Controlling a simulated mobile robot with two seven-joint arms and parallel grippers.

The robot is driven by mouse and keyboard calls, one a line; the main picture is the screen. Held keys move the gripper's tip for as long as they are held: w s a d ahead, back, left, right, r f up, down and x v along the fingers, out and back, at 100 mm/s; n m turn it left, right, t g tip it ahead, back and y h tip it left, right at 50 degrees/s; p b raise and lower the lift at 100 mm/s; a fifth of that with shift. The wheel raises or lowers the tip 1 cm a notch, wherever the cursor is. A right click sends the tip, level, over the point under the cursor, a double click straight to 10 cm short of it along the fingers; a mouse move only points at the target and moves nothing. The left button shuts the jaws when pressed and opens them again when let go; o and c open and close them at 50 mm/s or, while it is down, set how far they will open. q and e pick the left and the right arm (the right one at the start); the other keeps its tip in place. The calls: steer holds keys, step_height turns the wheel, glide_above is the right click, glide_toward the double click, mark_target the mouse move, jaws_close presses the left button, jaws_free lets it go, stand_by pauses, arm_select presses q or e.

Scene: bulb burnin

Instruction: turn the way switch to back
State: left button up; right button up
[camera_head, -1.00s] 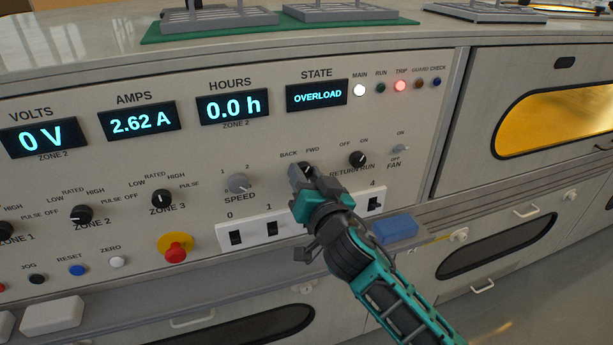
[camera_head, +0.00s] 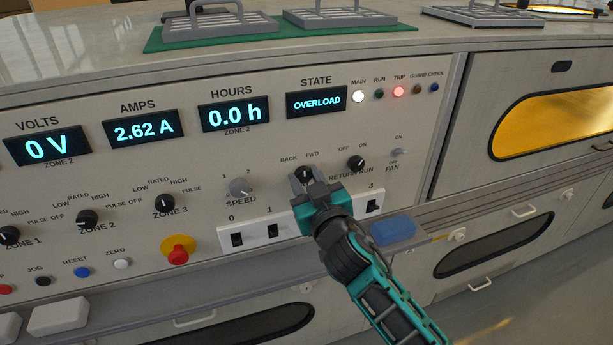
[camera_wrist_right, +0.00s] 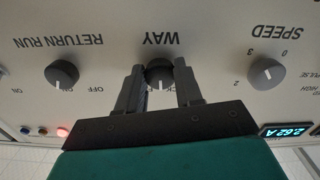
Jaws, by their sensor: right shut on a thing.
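The way switch (camera_head: 304,174) is a round black knob below the BACK and FWD labels. It also shows in the right wrist view (camera_wrist_right: 160,73), upside down, with WAY printed beside it. A pale pointer mark on it points down in that view, toward the partly hidden BACK/FWD lettering. My right gripper (camera_head: 305,181) is shut on the knob, with one finger on each side, as the wrist view (camera_wrist_right: 160,85) shows. The gripper hides the WAY label in the head view. My left gripper is not in view.
The return run knob (camera_head: 356,163) is close on the right and the speed knob (camera_head: 240,187) on the left. A white strip of rocker switches (camera_head: 254,235) lies below, partly behind my gripper. The state display (camera_head: 317,102) reads OVERLOAD, and the trip lamp (camera_head: 399,91) glows red.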

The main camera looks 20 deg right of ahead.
steer(key=n, duration=0.2)
steer(key=shift+n+p, duration=0.3)
steer(key=shift+p, duration=0.1)
steer(key=shift+n, duration=0.9)
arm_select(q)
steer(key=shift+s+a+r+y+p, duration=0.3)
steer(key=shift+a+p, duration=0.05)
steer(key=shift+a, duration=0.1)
arm_select(e)
steer(key=shift+n, duration=0.5)
steer(key=o, duration=1)
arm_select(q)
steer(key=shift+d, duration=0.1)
arm_select(e)
steer(key=shift+o, duration=0.2)
